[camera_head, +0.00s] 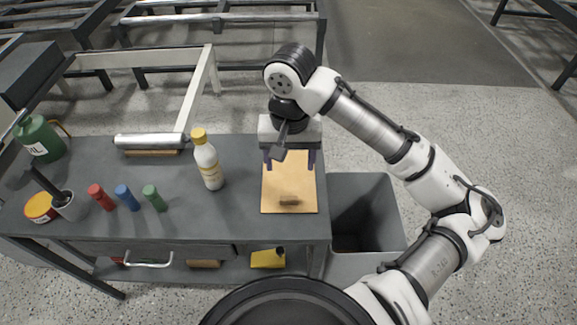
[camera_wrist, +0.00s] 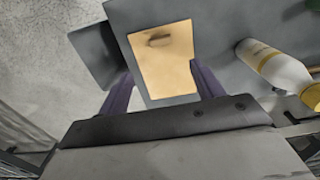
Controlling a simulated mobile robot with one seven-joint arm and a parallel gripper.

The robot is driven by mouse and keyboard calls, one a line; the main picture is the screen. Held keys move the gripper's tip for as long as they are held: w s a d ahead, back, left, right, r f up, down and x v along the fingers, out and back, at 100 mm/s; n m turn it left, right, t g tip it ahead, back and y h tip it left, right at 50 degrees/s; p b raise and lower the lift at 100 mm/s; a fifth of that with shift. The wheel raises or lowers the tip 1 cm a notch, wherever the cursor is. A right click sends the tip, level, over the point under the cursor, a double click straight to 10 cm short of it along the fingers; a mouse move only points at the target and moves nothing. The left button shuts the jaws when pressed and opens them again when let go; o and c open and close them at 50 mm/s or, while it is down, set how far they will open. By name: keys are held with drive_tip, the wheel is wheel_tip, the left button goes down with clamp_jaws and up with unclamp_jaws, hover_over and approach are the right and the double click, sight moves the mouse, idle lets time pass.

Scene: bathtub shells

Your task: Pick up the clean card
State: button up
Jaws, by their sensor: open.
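A flat tan rectangular sheet (camera_head: 275,188), the likeliest clean card, lies at the right end of the grey workbench.
A white bottle with a yellow cap (camera_head: 208,165) stands left of the sheet. Red (camera_head: 101,197), blue (camera_head: 127,197) and green (camera_head: 154,198) cylinders stand farther left. A grey open bin (camera_head: 372,190) adjoins the bench's right side. A roller (camera_head: 150,141) lies at the back.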

sight(289, 199)
drive_tip(key=f, duration=1.3)
drive_tip(key=shift+s+f, duration=0.2)
drive_tip(key=shift+s, duration=0.1)
drive_tip(key=c, duration=1.1)
drive_tip(key=shift+r, duration=0.1)
